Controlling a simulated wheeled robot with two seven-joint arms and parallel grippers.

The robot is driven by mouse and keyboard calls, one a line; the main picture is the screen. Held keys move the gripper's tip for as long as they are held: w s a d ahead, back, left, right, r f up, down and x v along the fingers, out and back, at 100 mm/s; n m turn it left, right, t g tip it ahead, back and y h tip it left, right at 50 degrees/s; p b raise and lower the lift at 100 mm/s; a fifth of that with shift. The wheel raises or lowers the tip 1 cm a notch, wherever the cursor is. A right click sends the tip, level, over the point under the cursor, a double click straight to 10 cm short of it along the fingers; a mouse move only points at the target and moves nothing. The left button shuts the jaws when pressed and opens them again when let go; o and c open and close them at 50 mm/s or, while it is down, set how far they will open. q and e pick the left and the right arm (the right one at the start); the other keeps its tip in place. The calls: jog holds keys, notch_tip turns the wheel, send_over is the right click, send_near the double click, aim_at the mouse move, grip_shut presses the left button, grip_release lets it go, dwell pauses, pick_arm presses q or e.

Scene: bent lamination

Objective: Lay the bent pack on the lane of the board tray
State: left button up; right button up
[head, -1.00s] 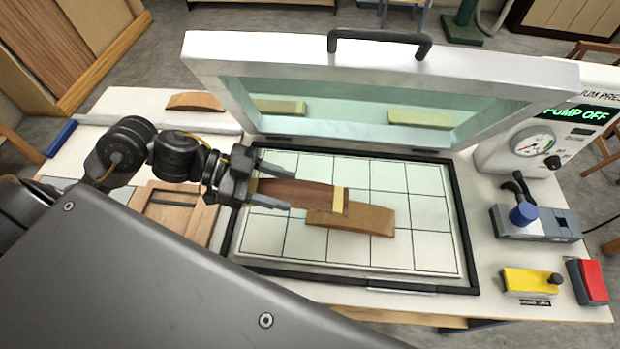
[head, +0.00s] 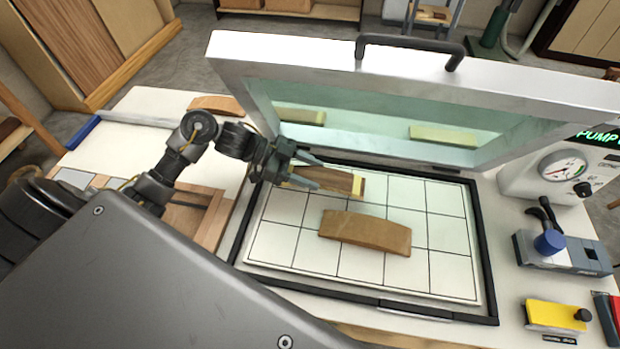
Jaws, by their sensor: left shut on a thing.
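The bent pack (head: 342,183) is a dark brown wooden strip with a pale yellow band at its right end. My left gripper (head: 318,174) is shut on its left part, with a finger on either side. The pack is over the back part of the gridded press bed, behind a curved brown wooden block (head: 365,232), and looks apart from it. A wooden tray (head: 217,224), which looks like the board tray, is left of the press. My arm and body hide much of it, so its lane shows only in part. My right gripper is not in view.
The press lid (head: 480,82) stands open behind the bed (head: 290,255), which has a dark frame. A gauge box (head: 545,175), a blue-knobbed device (head: 562,250) and a yellow block (head: 555,316) stand at the right. Another curved wooden piece (head: 215,104) lies at the back left.

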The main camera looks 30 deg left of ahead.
pick_arm(q)
notch_tip(320, 180, down, 2)
jog(key=shift+f+p, duration=0.2)
jog(key=shift+p, duration=0.1)
jog(key=shift+f, duration=0.35)
jog(key=shift+f, duration=0.15)
jog(key=o, duration=1)
jog(key=shift+a+r, duration=0.15)
jog(key=shift+r, duration=0.05)
jog(key=b+v, duration=0.2)
jog(key=v, duration=0.8)
jog(key=shift+a, duration=0.25)
jog(key=shift+s+a+r, duration=0.25)
jog(key=shift+a+r, duration=0.15)
jog(key=shift+a, duration=0.05)
